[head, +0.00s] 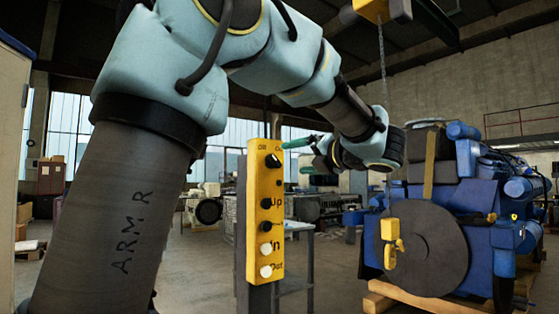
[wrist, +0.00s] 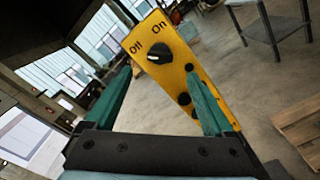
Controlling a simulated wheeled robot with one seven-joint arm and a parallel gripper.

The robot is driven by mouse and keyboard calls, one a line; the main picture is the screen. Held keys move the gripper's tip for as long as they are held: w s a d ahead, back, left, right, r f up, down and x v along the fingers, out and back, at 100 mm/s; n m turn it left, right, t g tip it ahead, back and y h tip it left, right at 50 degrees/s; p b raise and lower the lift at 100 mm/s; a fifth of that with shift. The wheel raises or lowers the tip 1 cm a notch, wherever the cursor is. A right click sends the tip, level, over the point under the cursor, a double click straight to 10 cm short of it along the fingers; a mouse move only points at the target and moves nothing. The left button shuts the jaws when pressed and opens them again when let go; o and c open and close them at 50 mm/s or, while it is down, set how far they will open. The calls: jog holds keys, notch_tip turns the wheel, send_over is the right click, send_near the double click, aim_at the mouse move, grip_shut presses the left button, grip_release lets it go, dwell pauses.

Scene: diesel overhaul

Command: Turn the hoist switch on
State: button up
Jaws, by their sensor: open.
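The hoist switch is a black rotary knob (wrist: 160,53) at the top of a yellow control box (head: 265,215), between the labels Off and On. Its pale mark lies toward the Off side in the wrist view. The knob also shows in the head view (head: 272,160). My gripper (wrist: 158,76) is open, its green fingers apart and empty. In the wrist view the knob appears just beyond the gap between the fingertips, and I see no contact. In the head view my gripper (head: 296,147) is close to the box's upper right.
Below the knob, the box carries several buttons, including Up, In and Out. A blue engine (head: 478,200) stands on wooden beams at right. A yellow hoist hook (head: 391,240) hangs before it on a chain (head: 384,75). A grey table (head: 298,230) stands behind the box.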

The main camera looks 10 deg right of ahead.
aim_at(277, 161)
jog(key=p+x, duration=0.2)
jog(key=x, duration=0.5)
jog(key=shift+w+a, duration=0.2)
jog(key=shift+w, duration=0.15)
jog(key=c, duration=1.4)
